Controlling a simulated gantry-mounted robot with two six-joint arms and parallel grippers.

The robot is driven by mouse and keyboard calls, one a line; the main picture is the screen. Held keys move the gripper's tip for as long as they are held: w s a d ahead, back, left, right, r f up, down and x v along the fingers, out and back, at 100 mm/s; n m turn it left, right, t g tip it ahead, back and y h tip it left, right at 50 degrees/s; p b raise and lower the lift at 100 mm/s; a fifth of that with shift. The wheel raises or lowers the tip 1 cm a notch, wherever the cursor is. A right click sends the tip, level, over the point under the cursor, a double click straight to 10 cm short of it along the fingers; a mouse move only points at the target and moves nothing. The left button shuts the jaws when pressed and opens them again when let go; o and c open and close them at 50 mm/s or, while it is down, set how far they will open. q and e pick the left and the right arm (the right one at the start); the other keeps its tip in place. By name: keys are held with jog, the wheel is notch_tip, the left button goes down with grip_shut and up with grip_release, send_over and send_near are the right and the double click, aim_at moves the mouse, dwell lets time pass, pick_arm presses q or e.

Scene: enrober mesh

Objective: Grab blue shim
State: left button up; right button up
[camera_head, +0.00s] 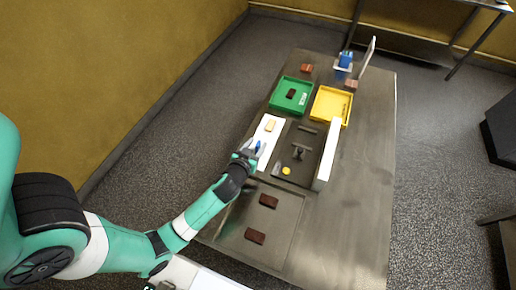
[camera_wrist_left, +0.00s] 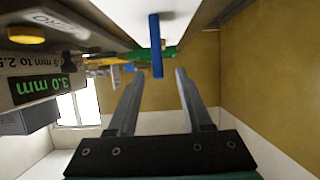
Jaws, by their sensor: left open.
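The blue shim (camera_head: 257,147) is a small upright blue piece at the near end of a white board (camera_head: 264,136) in the head view. In the left wrist view the blue shim (camera_wrist_left: 156,46) is a narrow bar against the white surface, just beyond the fingertips and roughly in line with the gap between them. My left gripper (camera_head: 249,152) is close beside the shim; its two fingers (camera_wrist_left: 159,76) are apart with nothing between them. The head view is too small to tell whether a finger touches the shim. My right gripper does not show.
A yellow block (camera_head: 270,126) lies on the white board. A green tray (camera_head: 282,105) and a yellow tray (camera_head: 318,119) stand beyond. A tall white panel (camera_head: 327,150) stands to the right. Brown blocks (camera_head: 268,201) lie on the nearer plate. The table's right side is clear.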

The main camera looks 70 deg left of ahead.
aim_at(259, 141)
pick_arm(q)
jog(key=b+x, duration=0.1)
jog(key=x, duration=0.4)
jog(key=shift+f, duration=0.1)
jog(key=shift+d, duration=0.1)
grip_shut()
